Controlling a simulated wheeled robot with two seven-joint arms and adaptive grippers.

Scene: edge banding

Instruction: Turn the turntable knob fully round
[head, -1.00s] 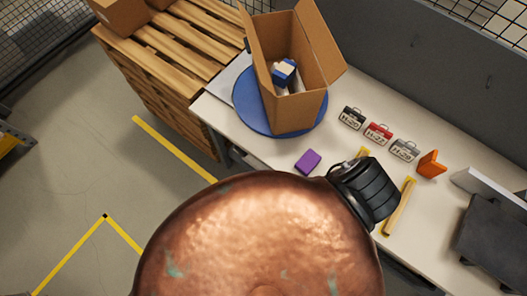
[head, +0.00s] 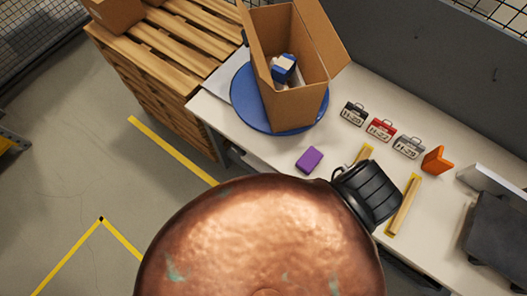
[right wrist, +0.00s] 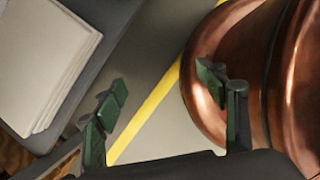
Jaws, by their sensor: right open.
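The blue round turntable (head: 243,97) lies on the white table and carries an open cardboard box (head: 300,108). A small dark piece (head: 246,38) shows at the box's left edge; I cannot tell whether it is the knob. My right gripper (right wrist: 162,92) shows in the right wrist view, its two dark green fingers spread apart with nothing between them. Grey floor and a yellow line lie behind the fingers. No knob shows in the right wrist view, and the gripper is not visible in the head view. My left gripper is in neither view.
A blue-and-white item (head: 284,68) lies inside the box. A purple block (head: 309,159), several small labelled cases, an orange piece (head: 436,160) and yellow-edged strips (head: 402,206) lie on the table (head: 235,135). A wooden pallet stack (head: 150,70) stands at the left.

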